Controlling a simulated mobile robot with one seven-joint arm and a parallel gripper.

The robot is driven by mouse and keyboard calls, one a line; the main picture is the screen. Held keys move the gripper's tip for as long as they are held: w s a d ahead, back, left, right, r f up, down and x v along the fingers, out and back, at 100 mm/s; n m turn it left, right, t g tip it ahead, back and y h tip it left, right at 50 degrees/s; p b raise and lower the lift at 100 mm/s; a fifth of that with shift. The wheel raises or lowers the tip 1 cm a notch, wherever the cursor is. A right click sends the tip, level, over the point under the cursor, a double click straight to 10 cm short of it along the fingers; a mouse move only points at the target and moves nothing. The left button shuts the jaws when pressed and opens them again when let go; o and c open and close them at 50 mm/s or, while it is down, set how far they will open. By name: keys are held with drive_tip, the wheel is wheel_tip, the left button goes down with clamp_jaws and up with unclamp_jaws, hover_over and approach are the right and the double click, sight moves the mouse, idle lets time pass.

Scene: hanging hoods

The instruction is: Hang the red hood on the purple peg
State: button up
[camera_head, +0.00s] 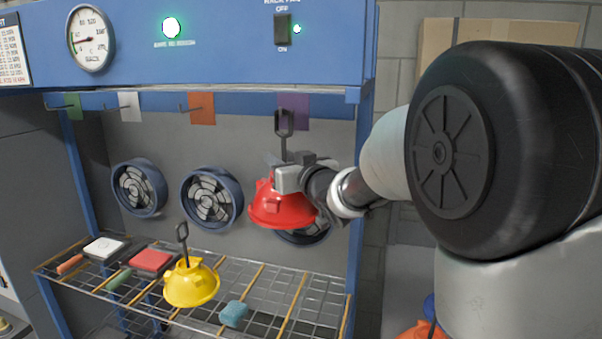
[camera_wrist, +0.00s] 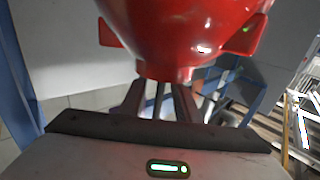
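The red hood (camera_head: 283,207) hangs in the air in front of the rack's right-hand fan, with its black loop handle (camera_head: 284,124) upright above it. My gripper (camera_head: 284,172) is at the top of the hood and appears shut on its neck. In the wrist view the red hood (camera_wrist: 185,35) fills the top and the fingers (camera_wrist: 160,100) reach to its narrow end; the fingertips are hidden. The purple tag (camera_head: 295,110) is on the rail just behind the loop. The purple peg itself is hard to make out there; whether the loop is around it, I cannot tell.
Green (camera_head: 72,106), white (camera_head: 130,107) and orange (camera_head: 202,108) tags with pegs sit left along the rail. A yellow hood (camera_head: 191,284), a blue sponge (camera_head: 233,314) and brushes lie on the wire shelf (camera_head: 262,300) below. The rack's right post (camera_head: 362,200) stands near my arm.

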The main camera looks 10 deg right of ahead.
drive_tip(key=s+d+f+m+g+h+p, duration=0.15)
drive_tip(key=s+d+h, duration=0.25)
drive_tip(key=s+d, duration=0.5)
drive_tip(key=s+d+f+m+g+h, duration=0.25)
drive_tip(key=s+d, duration=0.25)
drive_tip(key=s, duration=0.7)
drive_tip(key=s+a+f+g, duration=0.1)
drive_tip(key=s+f+g, duration=0.2)
drive_tip(key=s, duration=0.6)
drive_tip(key=s+a+f+g+p, duration=0.1)
drive_tip(key=s+f+g, duration=0.3)
drive_tip(key=s, duration=0.5)
drive_tip(key=shift+a, duration=0.7)
